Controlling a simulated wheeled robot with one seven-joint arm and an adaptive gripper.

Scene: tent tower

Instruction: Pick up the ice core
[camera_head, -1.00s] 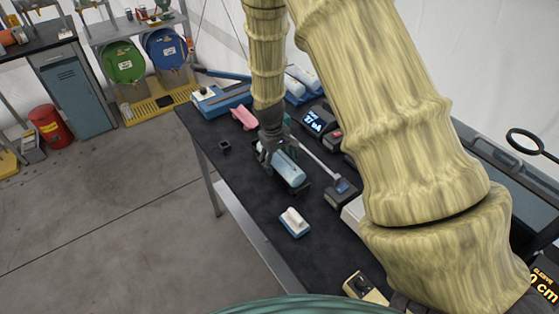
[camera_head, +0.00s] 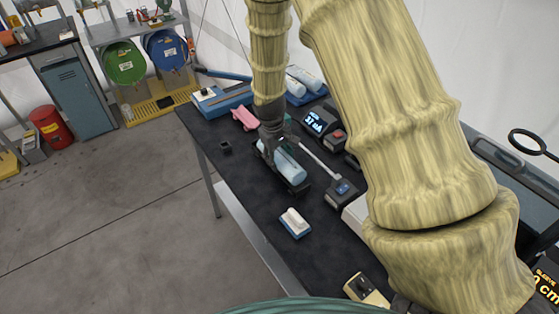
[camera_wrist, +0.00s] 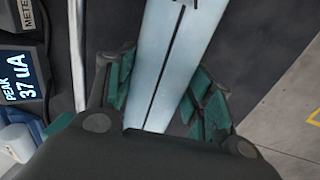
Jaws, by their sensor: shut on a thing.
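The ice core (camera_head: 288,163) is a pale blue bar with a dark line along its length. In the head view it is at or just above a dark cradle (camera_head: 304,188) on the black-topped bench; I cannot tell whether they touch. My gripper (camera_head: 274,143) comes down on the core's far end. In the wrist view, the teal finger pads of my gripper (camera_wrist: 160,92) are on both sides of the core (camera_wrist: 181,45), shut on it. The gripper's body hides the core's near end there.
A meter (camera_head: 318,124) and a blue-buttoned device (camera_head: 342,191) stand right of the core. A blue-and-white block (camera_head: 295,222) lies nearer me, a small black cube (camera_head: 226,147) to the left. Open floor lies left of the bench.

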